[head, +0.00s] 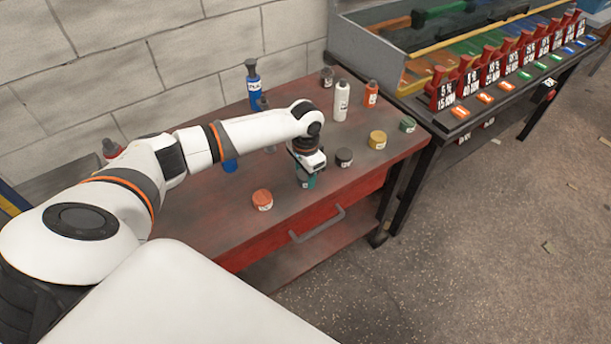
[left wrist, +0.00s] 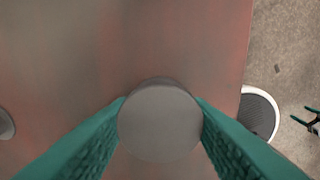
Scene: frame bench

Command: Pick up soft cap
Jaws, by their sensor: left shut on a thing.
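My left gripper (head: 307,181) is low over the red workbench near its front edge, its teal fingers pointing down. In the left wrist view, its two teal fingers (left wrist: 160,130) press on both sides of a round grey cap (left wrist: 160,118), seen from above. The gripper is shut on this cap. In the head view the cap is hidden by the gripper, and I cannot tell whether it is clear of the bench top. My right gripper is not in view.
An orange-red jar (head: 262,199) stands left of the gripper and a dark jar (head: 344,157) right of it. A yellow jar (head: 377,139), a green jar (head: 407,125) and a white bottle (head: 341,100) stand farther back. A blue bottle (head: 253,85) is near the wall. The drawer handle (head: 317,224) sticks out in front.

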